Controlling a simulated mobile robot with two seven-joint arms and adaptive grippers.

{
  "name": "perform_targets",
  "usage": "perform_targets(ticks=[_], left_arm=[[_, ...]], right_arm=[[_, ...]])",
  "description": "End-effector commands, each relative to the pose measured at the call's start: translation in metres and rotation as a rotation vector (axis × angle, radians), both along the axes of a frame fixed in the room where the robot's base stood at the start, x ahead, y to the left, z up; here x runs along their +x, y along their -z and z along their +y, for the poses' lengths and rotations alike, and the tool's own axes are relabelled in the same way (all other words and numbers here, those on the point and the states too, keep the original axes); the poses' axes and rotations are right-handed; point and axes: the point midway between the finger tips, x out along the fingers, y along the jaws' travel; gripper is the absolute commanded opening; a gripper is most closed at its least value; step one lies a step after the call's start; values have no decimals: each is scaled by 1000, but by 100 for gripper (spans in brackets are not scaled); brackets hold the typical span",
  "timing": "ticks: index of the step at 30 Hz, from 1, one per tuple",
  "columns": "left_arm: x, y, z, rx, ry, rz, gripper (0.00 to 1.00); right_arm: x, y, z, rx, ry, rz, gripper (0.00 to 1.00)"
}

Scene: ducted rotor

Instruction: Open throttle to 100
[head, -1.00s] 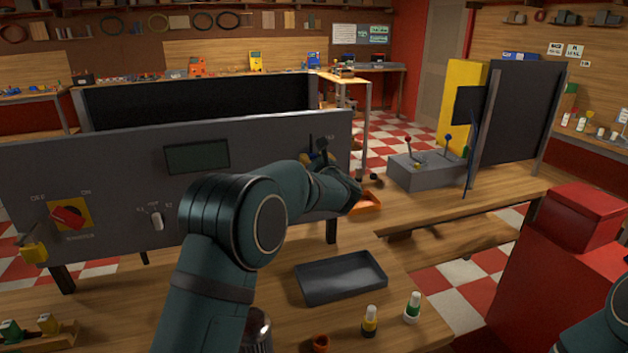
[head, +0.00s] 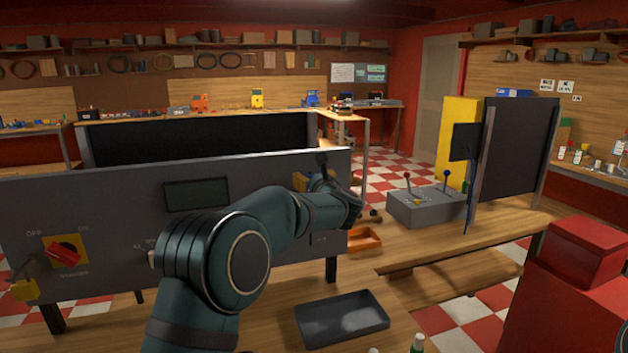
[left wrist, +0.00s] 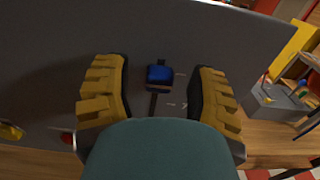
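A grey control panel (head: 110,210) stands at the left, with a dark display (head: 196,194) and a red rotary switch (head: 64,252) on a yellow plate. In the left wrist view, a blue slider knob (left wrist: 159,75) sits above a dark vertical slot (left wrist: 153,105) with pale marks beside it on the panel. My left gripper (left wrist: 160,85) is open, with one yellow-padded finger on each side of the knob and gaps between. In the head view the left gripper (head: 318,183) is at the panel's right end, mostly hidden behind my arm. My right gripper is out of view.
An empty dark tray (head: 342,319) lies on the front bench. An orange bin (head: 365,240) stands right of the panel. A grey box with red and blue levers (head: 425,207) is on the bench behind. A red cabinet (head: 575,285) stands at the right.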

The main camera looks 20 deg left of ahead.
Motion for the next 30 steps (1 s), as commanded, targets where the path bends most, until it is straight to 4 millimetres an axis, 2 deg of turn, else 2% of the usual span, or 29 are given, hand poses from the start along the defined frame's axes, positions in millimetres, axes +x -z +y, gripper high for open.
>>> perform_targets(ticks=[4, 8, 15, 21, 30], left_arm=[[-6, 0, -5, -1, 1, 0, 57], [-21, -1, -16, -1, 4, 0, 57], [-62, 0, -43, -1, 3, 1, 57], [-88, 0, -60, -1, 2, -1, 57], [-99, 0, -67, 0, 0, -1, 57]], right_arm=[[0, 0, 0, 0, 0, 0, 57], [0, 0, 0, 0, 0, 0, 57], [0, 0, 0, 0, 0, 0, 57], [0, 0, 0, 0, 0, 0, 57], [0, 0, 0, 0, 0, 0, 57]])
